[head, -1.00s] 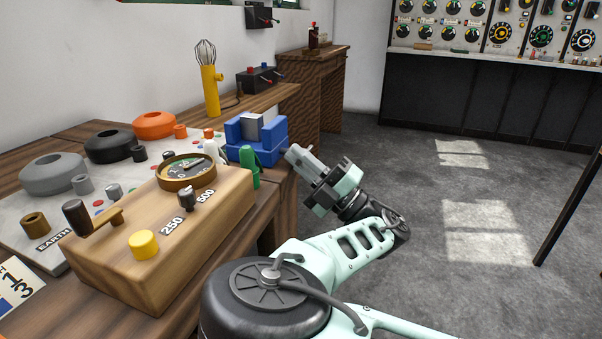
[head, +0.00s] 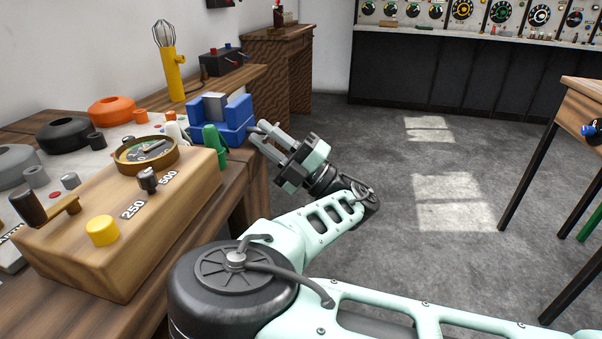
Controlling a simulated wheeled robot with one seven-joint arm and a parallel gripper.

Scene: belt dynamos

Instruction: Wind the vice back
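The blue vice (head: 236,118) stands at the right end of the wooden bench, with a grey block (head: 214,105) showing between its blue jaws. My gripper (head: 262,134) is just right of the vice, its fingers pointing at the vice's right side. The two grey fingers look spread, with a gap between them. A small grey part, perhaps the vice's screw or handle, shows near the fingertips. The fingers partly cover it, so I cannot tell whether they touch it.
A wooden table (head: 585,103) stands at the right. The grey floor (head: 430,190) between is open.

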